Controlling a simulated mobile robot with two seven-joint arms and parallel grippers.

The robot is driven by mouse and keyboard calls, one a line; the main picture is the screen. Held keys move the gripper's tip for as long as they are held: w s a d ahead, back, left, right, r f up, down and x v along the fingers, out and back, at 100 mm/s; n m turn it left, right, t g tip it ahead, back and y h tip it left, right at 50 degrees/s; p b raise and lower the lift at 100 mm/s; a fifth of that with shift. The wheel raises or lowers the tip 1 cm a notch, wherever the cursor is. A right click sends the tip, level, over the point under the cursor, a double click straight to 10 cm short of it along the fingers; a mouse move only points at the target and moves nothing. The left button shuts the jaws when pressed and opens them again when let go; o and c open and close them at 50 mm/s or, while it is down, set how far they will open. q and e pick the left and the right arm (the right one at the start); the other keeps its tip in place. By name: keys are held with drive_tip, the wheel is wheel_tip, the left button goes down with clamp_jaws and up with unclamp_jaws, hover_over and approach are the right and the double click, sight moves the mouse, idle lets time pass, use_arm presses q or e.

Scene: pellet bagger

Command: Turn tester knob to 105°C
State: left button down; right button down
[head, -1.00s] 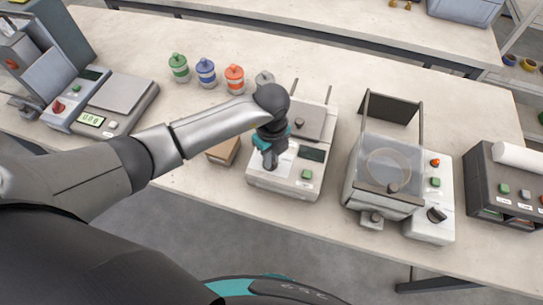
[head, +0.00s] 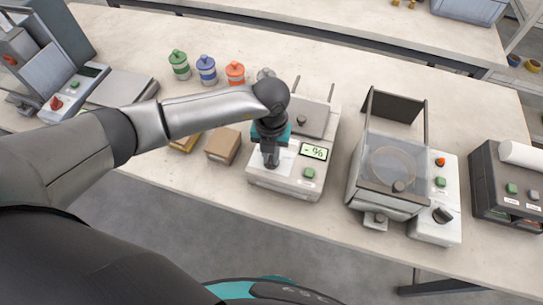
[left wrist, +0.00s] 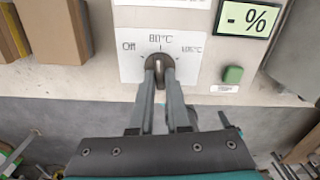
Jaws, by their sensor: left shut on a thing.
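The tester (head: 275,179) is a white box on the bench with a lid on top, a lit display (head: 314,151) reading "- %" and a green button (head: 309,173). Its dark knob (left wrist: 158,61) sits on a white dial plate marked Off, 80°C and 105°C, seen in the left wrist view. The knob's pale mark looks about upright, toward 80°C; the fingers partly hide it. My left gripper (head: 271,162) is shut on the knob, one finger on each side, as the left wrist view (left wrist: 160,72) also shows. My right gripper is not in view.
Cardboard boxes (head: 223,145) stand left of the tester. Green, blue and orange jars (head: 206,71) stand behind. A balance with a clear cover (head: 390,165) is to the right, then a dark printer-like unit (head: 495,178). A scale (head: 122,88) is at far left.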

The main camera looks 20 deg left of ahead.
use_arm(q)
drive_tip(key=m+b, duration=0.1)
drive_tip(key=m, duration=0.2)
drive_tip(key=shift+w+a+m+b, duration=0.1)
drive_tip(key=shift+a+m+b, duration=0.05)
drive_tip(key=shift+m+b, duration=0.2)
drive_tip(key=m+b, duration=0.1)
drive_tip(key=m, duration=0.2)
drive_tip(key=m+b, duration=0.3)
drive_tip(key=m, duration=0.1)
drive_tip(key=shift+a+m+b, duration=0.1)
drive_tip(key=shift+m+b, duration=0.25)
drive_tip(key=shift+w+m+b, duration=0.1)
drive_tip(key=shift+m+b, duration=0.6)
drive_tip(key=shift+m, duration=0.4)
drive_tip(key=shift+r, duration=0.1)
drive_tip(key=c, duration=0.9)
unclamp_jaws()
wheel_tip(320, 180, up, 15)
drive_tip(key=shift+r, duration=0.1)
